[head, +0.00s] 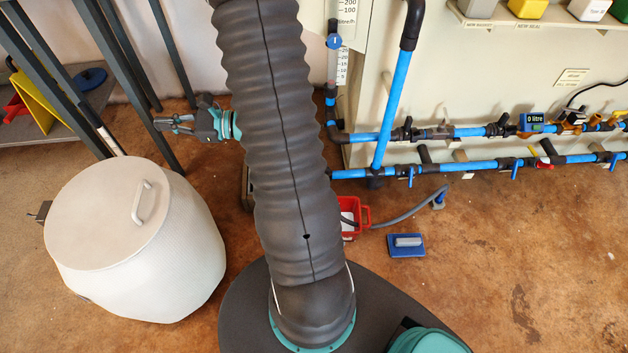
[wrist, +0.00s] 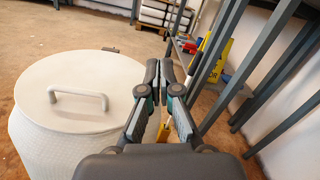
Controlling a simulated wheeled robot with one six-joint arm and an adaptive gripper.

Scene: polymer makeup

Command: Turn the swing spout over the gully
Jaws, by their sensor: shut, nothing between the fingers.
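I cannot make out the swing spout or the gully for certain in either view. My gripper (head: 165,123) is at the upper left in the head view, to the left of my dark arm and above the floor beyond the white tank. In the wrist view my gripper (wrist: 165,72) has its fingertips together and empty. The white tank (head: 150,255) has a flat lid with a handle and stands apart from the gripper. A small dark fitting (head: 42,212) sticks out of the tank's side; I cannot tell what it is.
Grey rack posts (head: 95,75) stand close to the gripper. Blue pipes with valves (head: 470,131) run along a pale panel at right. The right floor is mostly clear.

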